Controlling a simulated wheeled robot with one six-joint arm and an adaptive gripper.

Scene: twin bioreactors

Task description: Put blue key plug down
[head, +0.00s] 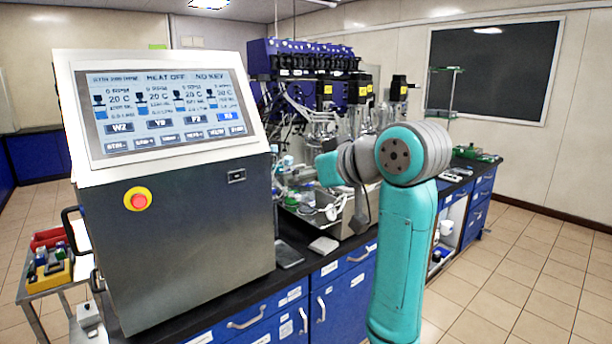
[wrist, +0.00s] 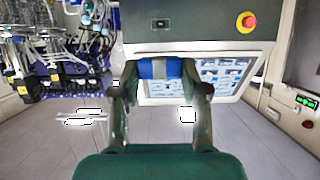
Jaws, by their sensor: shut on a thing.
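In the wrist view my gripper (wrist: 160,88) is shut on the blue key plug (wrist: 146,69), a blue block with a grey middle, held between the two fingertips. It is in front of the control unit, and the wrist picture is upside down. The control unit (head: 190,245) has a lit screen (head: 165,105) reading "HEAT OFF" and "NO KEY". A small dark slot (head: 236,176) is on its front below the screen, and it also shows in the wrist view (wrist: 160,23), apart from the plug. In the head view I cannot make out the plug.
A red stop button (head: 138,201) sits on the unit's front. A trolley (head: 62,283) at left carries a yellow tray (head: 58,274) and a red bin (head: 50,238). Bioreactor glassware and blue pump housings (head: 300,60) crowd the bench behind. A flat grey pad (head: 324,245) lies near the bench's front edge.

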